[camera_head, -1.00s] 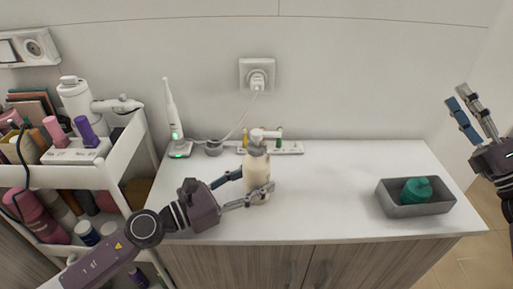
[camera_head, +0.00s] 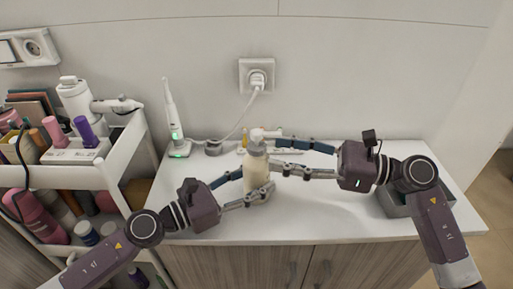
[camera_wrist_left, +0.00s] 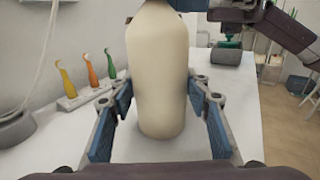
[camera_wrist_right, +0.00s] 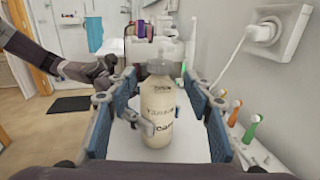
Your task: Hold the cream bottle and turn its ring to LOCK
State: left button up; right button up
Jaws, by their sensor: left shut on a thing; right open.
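The cream bottle (camera_head: 257,174) stands upright on the white counter, with a grey ring (camera_head: 257,150) at its neck and a white pump top (camera_head: 258,135). My left gripper (camera_head: 257,187) is shut on the lower body of the bottle, which fills the middle of the left wrist view (camera_wrist_left: 158,75). My right gripper (camera_head: 276,155) is open, its fingers reaching in from the right at about ring height. In the right wrist view the bottle (camera_wrist_right: 160,110) stands between the two open fingers, apart from them. I cannot read the ring's marks.
An electric toothbrush (camera_head: 172,115) stands at the back left, by a wall socket (camera_head: 257,75) with a cord. Several coloured brush heads (camera_wrist_left: 87,75) stand behind the bottle. A grey tray (camera_head: 396,203) is partly hidden by my right arm. A cart (camera_head: 118,165) is at the left.

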aim_at(257, 150)
jog(key=x, duration=0.6)
jog(key=shift+w+a, duration=0.1)
jog(key=shift+a, duration=0.1)
jog(key=shift+c, duration=0.2)
jog(key=c, duration=1.1)
jog(key=shift+c, duration=0.2)
jog(key=shift+f+n+g, duration=0.1)
jog(key=shift+n+g, duration=0.3)
jog(key=shift+g, duration=0.2)
jog(key=n+g, duration=0.3)
jog(key=g, duration=0.2)
jog(key=shift+w+y, duration=0.1)
jog(key=shift+y, duration=0.2)
jog(key=shift+n+g+h, duration=0.55)
jog(key=shift+n+g, duration=0.65)
jog(key=shift+g, duration=0.5)
jog(key=shift+n+g+h, duration=0.55)
jog(key=shift+n+g, duration=0.65)
jog(key=shift+g, duration=0.5)
jog(key=shift+f+n+g+h, duration=0.1)
jog(key=shift+n+g+h, duration=0.35)
jog(key=shift+g, duration=0.25)
